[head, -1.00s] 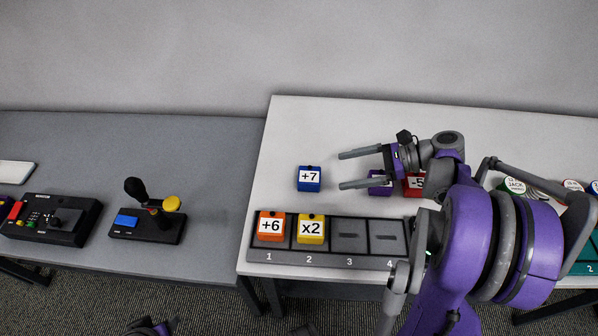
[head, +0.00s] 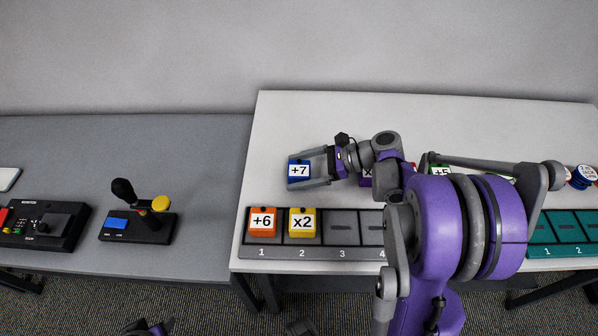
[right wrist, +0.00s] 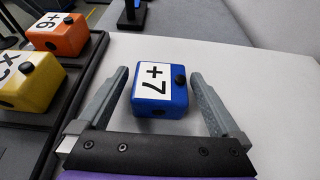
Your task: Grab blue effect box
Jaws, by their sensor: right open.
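The blue effect box (head: 299,170), marked +7, sits on the white table behind the slot tray. My right gripper (head: 302,171) is open, with one finger on each side of the box. In the right wrist view the blue box (right wrist: 160,92) stands between the fingertips (right wrist: 158,84), with gaps visible on both sides. Part of my left gripper (head: 150,328) shows at the bottom edge; its jaws are not clear.
The dark slot tray (head: 343,254) holds an orange +6 box (head: 262,221) and a yellow x2 box (head: 302,223). A joystick unit (head: 140,222) stands on the grey table.

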